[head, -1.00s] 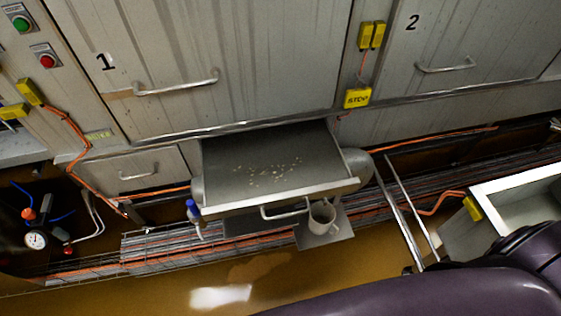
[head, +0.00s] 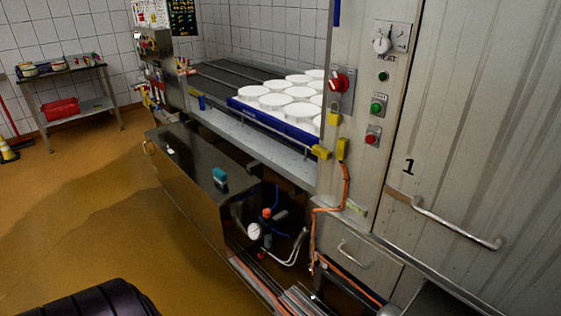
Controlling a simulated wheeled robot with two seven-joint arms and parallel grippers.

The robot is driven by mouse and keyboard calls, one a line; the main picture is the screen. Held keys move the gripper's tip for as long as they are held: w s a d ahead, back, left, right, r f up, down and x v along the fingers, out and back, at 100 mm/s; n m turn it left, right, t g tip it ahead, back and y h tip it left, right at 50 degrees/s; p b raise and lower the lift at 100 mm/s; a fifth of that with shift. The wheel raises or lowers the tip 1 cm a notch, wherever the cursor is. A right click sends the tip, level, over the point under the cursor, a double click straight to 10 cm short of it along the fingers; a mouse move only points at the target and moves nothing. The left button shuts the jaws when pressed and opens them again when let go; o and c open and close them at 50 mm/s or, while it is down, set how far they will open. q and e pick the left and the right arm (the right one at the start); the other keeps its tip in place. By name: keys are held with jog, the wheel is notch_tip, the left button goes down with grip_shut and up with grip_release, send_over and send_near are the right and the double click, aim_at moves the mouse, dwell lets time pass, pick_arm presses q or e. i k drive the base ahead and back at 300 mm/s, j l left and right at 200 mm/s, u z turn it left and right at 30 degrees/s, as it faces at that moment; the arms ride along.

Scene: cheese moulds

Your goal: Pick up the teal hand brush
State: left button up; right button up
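The teal hand brush (head: 220,177) is small, with a teal top and a paler lower part. It rests on the dark flat top of a low metal cabinet (head: 185,160), near that top's right end. Nothing covers it. Neither of my grippers shows in the head view. A dark purple rounded part of my own body shows at the bottom left edge, well apart from the brush.
A blue tray (head: 262,119) of white round moulds (head: 273,101) stands on the conveyor behind the cabinet. A gauge (head: 254,231) and hoses sit right of the cabinet. A side table (head: 70,75) stands far left. The brown floor (head: 75,220) at left is open.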

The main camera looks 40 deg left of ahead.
aim_at(221, 176)
jog(key=u, duration=1.85)
jog(key=i+j+z, duration=0.15)
jog(key=i, duration=0.35)
jog(key=i+j+z, duration=0.2)
jog(key=i, duration=0.3)
jog(key=i+j+z, duration=0.15)
jog(key=i+j, duration=0.2)
jog(key=i, duration=0.15)
